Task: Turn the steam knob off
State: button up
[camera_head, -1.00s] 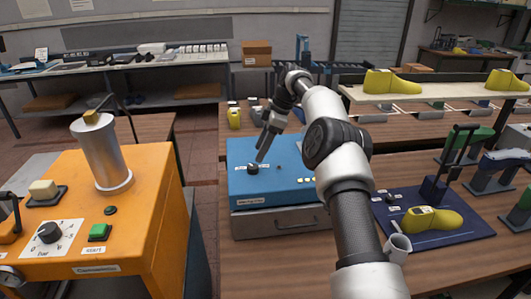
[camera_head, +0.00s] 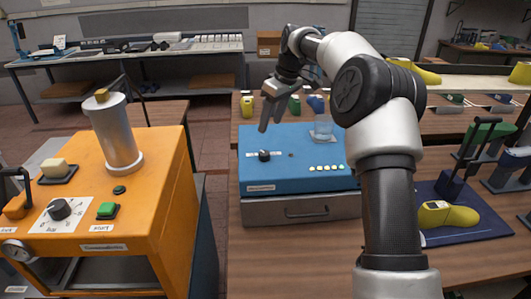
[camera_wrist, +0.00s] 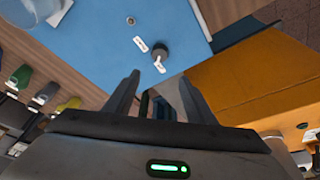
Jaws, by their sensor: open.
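A small round black knob (camera_head: 264,155) stands on top of the blue box (camera_head: 315,174), with a small white label on either side. I take it for the steam knob, but its label text is too small to read. In the wrist view the dark knob (camera_wrist: 161,52) stands just beyond the fingertips, beside two white labels on the blue top. Which way it points is unclear. My gripper (camera_head: 271,126) is above and behind the knob, fingers down, apart from it. In the wrist view the fingers (camera_wrist: 159,80) are spread with nothing between them.
An orange machine (camera_head: 160,200) with a metal cylinder, a black dial (camera_head: 59,209) and a green button (camera_head: 107,210) stands at left, across a gap. A clear beaker (camera_head: 322,128) stands on the blue box. Yellow and green lasts line the bench behind.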

jog(key=s+r+m+t+h+b, duration=0.1)
jog(key=s+r+m+t+b, duration=0.15)
jog(key=s+m, duration=0.2)
jog(key=m+p, duration=0.2)
jog(key=m, duration=0.1)
send_near(264, 152)
jog(key=shift+g+h, duration=0.25)
jog(key=shift+h, duration=0.15)
jog(key=x, duration=0.8)
jog(key=shift+w+a, duration=0.2)
jog(key=shift+a, duration=0.1)
